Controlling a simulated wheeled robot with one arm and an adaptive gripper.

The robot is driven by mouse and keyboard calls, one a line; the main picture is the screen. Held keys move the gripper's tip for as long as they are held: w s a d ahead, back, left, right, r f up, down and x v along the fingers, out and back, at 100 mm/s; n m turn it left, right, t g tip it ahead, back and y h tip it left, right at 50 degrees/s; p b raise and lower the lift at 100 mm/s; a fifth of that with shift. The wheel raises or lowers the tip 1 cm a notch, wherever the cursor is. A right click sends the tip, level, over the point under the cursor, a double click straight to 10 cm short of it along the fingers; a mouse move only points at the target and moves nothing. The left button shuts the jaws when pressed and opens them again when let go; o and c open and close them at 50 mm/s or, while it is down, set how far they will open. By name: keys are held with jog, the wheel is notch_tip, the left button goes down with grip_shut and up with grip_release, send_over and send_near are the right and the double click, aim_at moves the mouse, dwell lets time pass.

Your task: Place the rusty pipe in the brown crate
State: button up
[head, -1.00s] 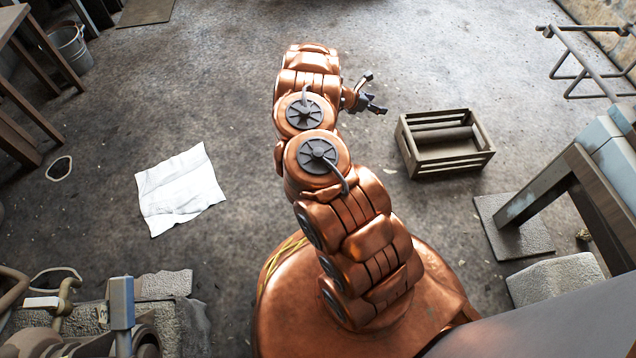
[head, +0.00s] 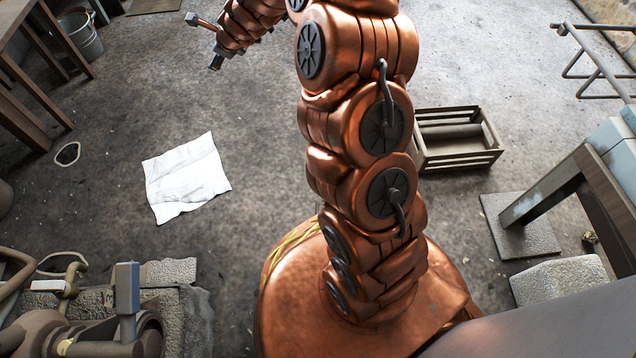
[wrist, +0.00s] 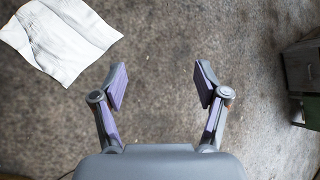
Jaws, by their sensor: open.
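The brown slatted crate (head: 488,160) stands on the floor at the right in the head view, partly behind my arm. A brownish, rounded bar that looks like a pipe (head: 447,132) lies inside the crate, along its far side. I cannot tell for certain whether it is the rusty pipe. My gripper (head: 204,41) is at the upper left of the head view, well away from the crate. Its two fingers are spread and empty, as also shows in the wrist view (wrist: 160,88), with bare floor between them.
A white cloth or paper (head: 186,180) lies on the floor at the left. A bucket (head: 82,36) stands beside a wooden table (head: 28,60). Machinery (head: 130,315) fills the lower left. A metal-legged stand (head: 545,195) is at the right. The middle floor is mostly clear.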

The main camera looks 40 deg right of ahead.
jog(key=s+a+r+n+g+y, duration=0.2)
jog(key=s+a+r+n, duration=0.1)
jog(key=s+a+n, duration=0.55)
jog(key=s+a+r+n+g+y, duration=0.1)
jog(key=s+a+r+n+g, duration=0.35)
jog(key=s, duration=0.75)
jog(key=s+d+n+g+h, duration=0.1)
jog(key=s+d+n, duration=0.2)
jog(key=s, duration=0.7)
jog(key=s+d+n+g+h, duration=0.2)
jog(key=s+n, duration=0.4)
jog(key=s, duration=0.5)
jog(key=s+d+n+g+h, duration=0.1)
jog(key=s+d+n, duration=0.3)
jog(key=s, duration=0.6)
jog(key=shift+s+n+g+h, duration=0.3)
jog(key=shift+s+n+g, duration=0.05)
jog(key=shift+n+g, duration=0.1)
